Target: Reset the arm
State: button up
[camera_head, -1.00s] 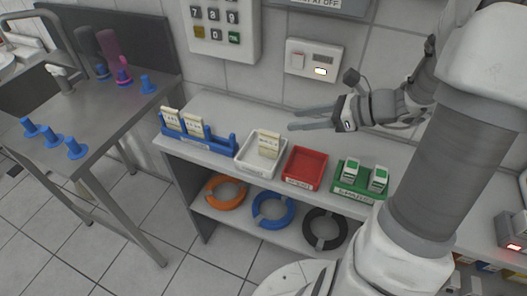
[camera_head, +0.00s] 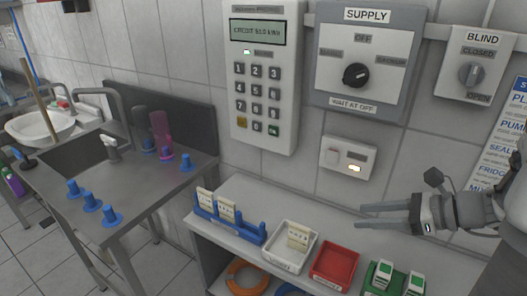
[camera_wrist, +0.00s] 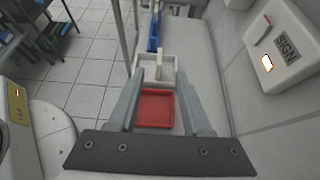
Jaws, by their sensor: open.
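My gripper (camera_head: 384,214) is at the right in the head view, level and pointing left, above the shelf and in front of the tiled wall. Its two fingers are apart with nothing between them. In the wrist view my gripper (camera_wrist: 160,100) shows its open fingers on either side of the red tray (camera_wrist: 155,123), which lies below and beyond. The red tray (camera_head: 335,284) also shows in the head view, empty, below and left of the fingertips.
A white tray (camera_head: 269,251) with a pale card block and a blue rack (camera_head: 225,228) stand left of the red tray; a green rack (camera_head: 375,291) stands right. A keypad panel (camera_head: 262,149), supply dial (camera_head: 356,75) and switch box (camera_head: 358,146) are on the wall. A steel sink table (camera_head: 150,195) stands left.

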jog(key=s+a+r+n+g+h, duration=0.2)
jog(key=a+r+n+h, duration=0.1)
jog(key=a+n, duration=0.55)
jog(key=s+a+r+n+g+h, duration=0.1)
jog(key=a+r+n+h, duration=0.25)
jog(key=a+n, duration=0.5)
jog(key=s+d+r+n+t+h+p, duration=0.1)
jog(key=s+d+r+n+h+p, duration=0.2)
jog(key=s+n, duration=0.5)
jog(key=shift+s+d+r+p, duration=0.25)
jog(key=shift+d+r+p, duration=0.4)
jog(key=shift+d+r, duration=0.15)
dwell(0.6)
